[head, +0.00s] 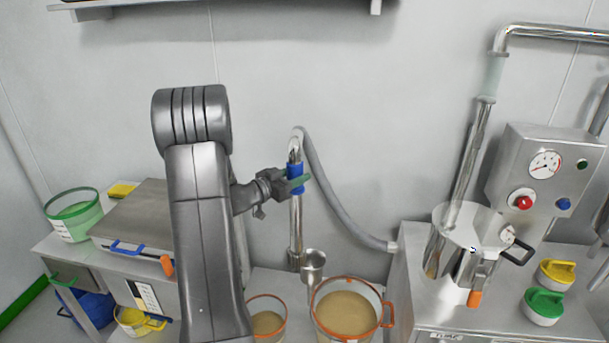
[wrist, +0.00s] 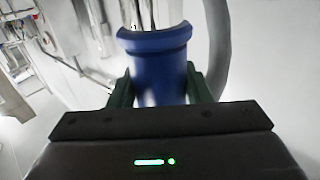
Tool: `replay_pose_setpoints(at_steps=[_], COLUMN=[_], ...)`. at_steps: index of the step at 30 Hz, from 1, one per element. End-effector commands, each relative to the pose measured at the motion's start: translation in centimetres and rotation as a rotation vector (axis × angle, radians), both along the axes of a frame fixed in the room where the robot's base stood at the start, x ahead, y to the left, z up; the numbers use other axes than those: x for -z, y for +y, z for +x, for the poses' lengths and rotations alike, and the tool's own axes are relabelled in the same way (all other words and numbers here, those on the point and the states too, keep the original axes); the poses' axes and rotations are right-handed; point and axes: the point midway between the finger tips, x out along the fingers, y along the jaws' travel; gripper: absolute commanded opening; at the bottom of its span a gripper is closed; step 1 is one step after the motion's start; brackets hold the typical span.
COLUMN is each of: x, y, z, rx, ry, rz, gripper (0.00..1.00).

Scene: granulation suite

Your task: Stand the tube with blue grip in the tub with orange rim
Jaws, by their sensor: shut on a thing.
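A steel tube (head: 296,225) with a blue grip (head: 295,172) hangs roughly upright in front of the wall. My gripper (head: 298,182) is shut on the blue grip. In the wrist view the blue grip (wrist: 158,72) sits between the green fingers of my gripper (wrist: 160,92). A larger tub with orange rim (head: 388,314), holding beige powder, stands below and to the right of the tube. A smaller orange-rimmed tub (head: 266,299), also with beige powder, stands below and to the left, partly hidden by my arm. The tube's lower end is above the tubs' level, outside both.
A grey hose (head: 325,190) loops from the tube's top to the steel cabinet (head: 440,300) at right. A steel cup (head: 313,262) is close beside the tube's lower end. A green-rimmed tub (head: 73,225) is left.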

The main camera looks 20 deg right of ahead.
Motion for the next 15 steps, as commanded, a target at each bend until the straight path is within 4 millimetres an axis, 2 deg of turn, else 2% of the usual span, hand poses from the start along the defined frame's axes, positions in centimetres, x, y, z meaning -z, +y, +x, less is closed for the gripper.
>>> replay_pose_setpoints(at_steps=[15], x=[0.0], y=[6.0], z=[-1.3], rx=[-0.098], ry=[-0.002], rz=[-0.001], gripper=[0.0])
